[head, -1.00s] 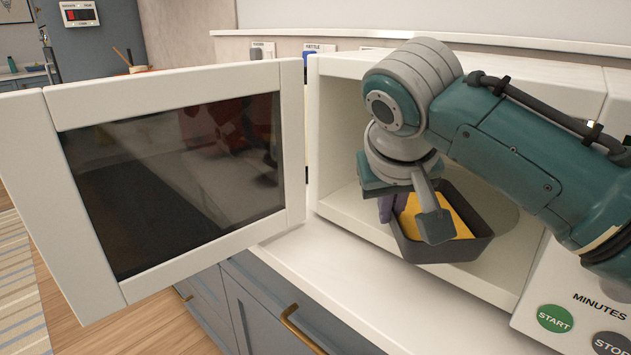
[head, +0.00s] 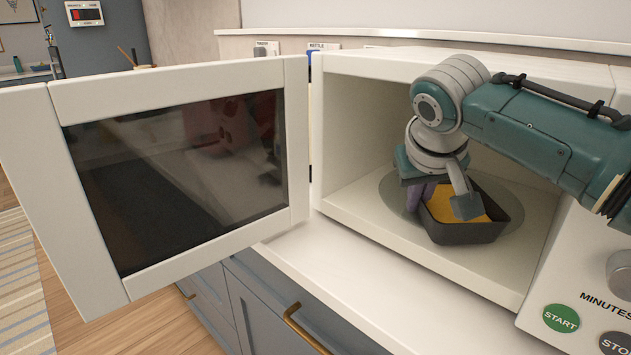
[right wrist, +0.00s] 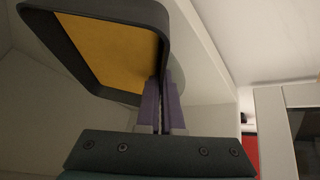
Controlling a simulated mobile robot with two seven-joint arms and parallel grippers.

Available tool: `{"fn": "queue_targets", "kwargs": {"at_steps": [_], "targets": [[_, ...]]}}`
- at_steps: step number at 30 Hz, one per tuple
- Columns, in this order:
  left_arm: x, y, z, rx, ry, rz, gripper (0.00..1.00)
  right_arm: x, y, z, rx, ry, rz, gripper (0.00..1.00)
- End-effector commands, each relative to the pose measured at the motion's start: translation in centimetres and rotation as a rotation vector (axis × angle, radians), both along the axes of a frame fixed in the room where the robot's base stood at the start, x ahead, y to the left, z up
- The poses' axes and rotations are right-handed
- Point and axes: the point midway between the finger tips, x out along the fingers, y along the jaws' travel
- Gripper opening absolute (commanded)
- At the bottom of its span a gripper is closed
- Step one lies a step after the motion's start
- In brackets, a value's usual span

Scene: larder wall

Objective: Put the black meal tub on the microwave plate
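The black meal tub (head: 470,234) with yellow food in it is inside the open microwave, over the round grey plate (head: 392,192). Whether its base touches the plate is hard to tell. My right gripper (head: 422,197) is at the tub's left wall. In the right wrist view its purple fingers (right wrist: 160,105) are closed together on the tub's rim, and the tub (right wrist: 60,50) tilts across the upper left of that picture. My left gripper is not in view.
The microwave door (head: 180,270) stands wide open on the left. The start button (head: 561,318) and a dial are on the panel at right. The white counter (head: 340,295) in front is clear.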

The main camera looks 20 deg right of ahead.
Motion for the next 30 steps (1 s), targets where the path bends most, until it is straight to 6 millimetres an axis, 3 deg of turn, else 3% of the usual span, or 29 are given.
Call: {"fn": "queue_targets", "kwargs": {"at_steps": [1, 9, 17, 22, 28, 30], "targets": [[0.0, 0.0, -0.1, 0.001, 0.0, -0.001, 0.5, 0.0, 0.0, -0.2, 0.0, 0.001, 0.0, 0.05], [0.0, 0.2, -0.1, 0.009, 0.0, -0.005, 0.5, 0.0, 0.0, -0.1, 0.0, 0.0, 0.0, 0.34], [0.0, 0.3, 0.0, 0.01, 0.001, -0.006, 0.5, 0.0, 0.0, 0.1, 0.0, -0.001, 0.0, 0.34], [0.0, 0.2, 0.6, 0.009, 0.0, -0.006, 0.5, -0.4, 0.5, 1.6, 0.0, -0.003, 0.002, 0.34], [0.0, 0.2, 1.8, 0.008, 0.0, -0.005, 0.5, -2.2, 1.9, 5.2, 0.001, -0.004, 0.002, 0.34], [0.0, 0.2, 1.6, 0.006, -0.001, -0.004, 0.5, -3.5, 3.0, 4.5, 0.001, 0.001, 0.005, 0.34]]}}
